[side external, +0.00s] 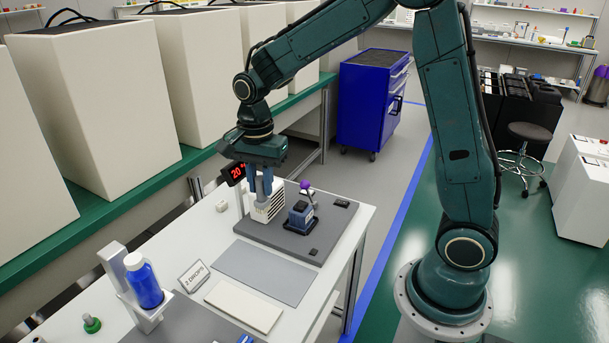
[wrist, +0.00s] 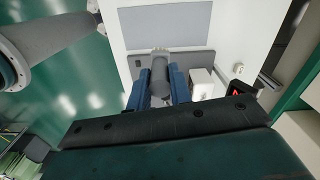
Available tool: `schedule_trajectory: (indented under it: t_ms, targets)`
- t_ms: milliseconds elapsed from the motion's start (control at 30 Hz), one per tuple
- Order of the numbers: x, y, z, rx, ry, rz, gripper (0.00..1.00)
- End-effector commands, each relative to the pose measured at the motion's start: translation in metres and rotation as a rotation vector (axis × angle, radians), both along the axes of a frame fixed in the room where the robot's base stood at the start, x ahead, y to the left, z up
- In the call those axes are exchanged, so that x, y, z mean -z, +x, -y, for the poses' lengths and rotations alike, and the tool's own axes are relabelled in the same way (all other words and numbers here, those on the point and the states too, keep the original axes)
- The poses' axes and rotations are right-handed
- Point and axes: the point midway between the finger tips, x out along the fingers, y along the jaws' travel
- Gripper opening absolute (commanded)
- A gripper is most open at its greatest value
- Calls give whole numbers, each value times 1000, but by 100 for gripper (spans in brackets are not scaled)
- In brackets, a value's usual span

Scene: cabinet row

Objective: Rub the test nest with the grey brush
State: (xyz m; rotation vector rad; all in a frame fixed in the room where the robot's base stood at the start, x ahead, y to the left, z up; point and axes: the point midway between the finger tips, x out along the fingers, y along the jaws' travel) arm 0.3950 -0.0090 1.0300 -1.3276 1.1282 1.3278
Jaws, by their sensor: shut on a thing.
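My gripper (side external: 260,185) points down over the back of the grey base plate (side external: 274,238), close to a white slotted box (side external: 270,204). In the wrist view my gripper (wrist: 157,90) has its blue fingers shut on the grey brush (wrist: 160,72), a dark grey cylinder. A dark blue fixture (side external: 301,216) with a purple-knobbed lever stands on the plate, right of the gripper; it looks like the test nest. The brush's lower end is hidden, so I cannot tell whether it touches anything. The white box (wrist: 202,84) also shows beside the fingers in the wrist view.
A red digital display (side external: 235,173) is beside the gripper. A blue bottle (side external: 145,282) in a white holder, a "2 DROPS" sign (side external: 194,276) and a white pad (side external: 243,305) are nearer. A flat grey mat (side external: 262,271) is clear. Large white cabinets (side external: 100,105) line the left.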

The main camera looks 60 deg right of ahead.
Motion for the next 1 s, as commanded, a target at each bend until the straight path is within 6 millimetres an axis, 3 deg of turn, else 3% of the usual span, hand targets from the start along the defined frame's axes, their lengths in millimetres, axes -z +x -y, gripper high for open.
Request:
schedule_trajectory:
  t_ms: [367, 700, 1000]
  targets:
    - [0, 26, 22, 3, 0, 0, 0]
    - [1, 80, 83, 5, 0, 0, 0]
    - [6, 112, 140, 3, 0, 1, 0]
